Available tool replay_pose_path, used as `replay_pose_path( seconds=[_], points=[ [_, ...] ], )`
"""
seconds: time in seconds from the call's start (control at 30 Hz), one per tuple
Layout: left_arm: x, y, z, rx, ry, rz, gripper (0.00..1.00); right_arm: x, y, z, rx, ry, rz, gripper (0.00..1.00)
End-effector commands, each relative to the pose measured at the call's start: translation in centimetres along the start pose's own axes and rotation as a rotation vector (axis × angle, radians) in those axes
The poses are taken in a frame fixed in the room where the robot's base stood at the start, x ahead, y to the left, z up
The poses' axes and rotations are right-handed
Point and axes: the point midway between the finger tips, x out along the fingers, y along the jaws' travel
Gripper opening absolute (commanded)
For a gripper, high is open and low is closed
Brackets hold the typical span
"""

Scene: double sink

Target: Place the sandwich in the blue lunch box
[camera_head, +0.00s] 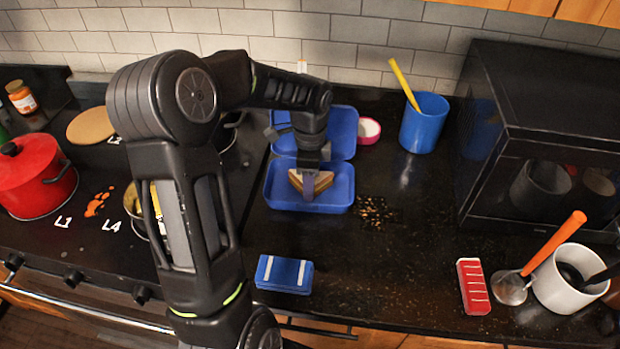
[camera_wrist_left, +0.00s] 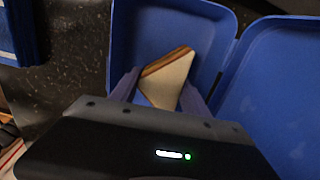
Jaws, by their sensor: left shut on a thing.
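The sandwich (camera_head: 314,183) is a triangular piece with pale bread and a brown crust. It is in the near half of the open blue lunch box (camera_head: 308,205), inside its walls. My left gripper (camera_head: 310,172) comes down over the box and is shut on the sandwich. In the left wrist view, the sandwich (camera_wrist_left: 168,78) sits between the two fingers, over the blue box floor (camera_wrist_left: 150,30). I cannot tell whether it touches the floor. The hinged other half of the box (camera_wrist_left: 275,95) is open and looks empty. My right gripper is not in view.
A blue cup (camera_head: 424,128) with a yellow utensil, a pink-rimmed bowl (camera_head: 368,130) and a black microwave (camera_head: 540,120) stand nearby. A blue block (camera_head: 284,275) lies in front. A red striped item (camera_head: 473,286) and white mug (camera_head: 568,285) are at right. A red pot (camera_head: 35,180) is left.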

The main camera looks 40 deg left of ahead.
Motion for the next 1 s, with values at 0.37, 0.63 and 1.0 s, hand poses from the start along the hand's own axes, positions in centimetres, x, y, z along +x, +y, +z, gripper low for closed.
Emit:
replay_pose_path(
  seconds=[0.37, 0.63, 1.0],
  points=[
    [0.3, 0.0, 0.0, 0.000, 0.000, 0.000, 0.67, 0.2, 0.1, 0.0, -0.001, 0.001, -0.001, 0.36],
    [0.3, 0.0, 0.0, 0.000, 0.000, 0.000, 0.75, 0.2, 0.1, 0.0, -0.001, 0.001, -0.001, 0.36],
    [-2.1, -0.1, 0.0, -0.002, 0.000, -0.005, 0.75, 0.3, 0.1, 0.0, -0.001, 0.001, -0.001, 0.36]
  ],
)
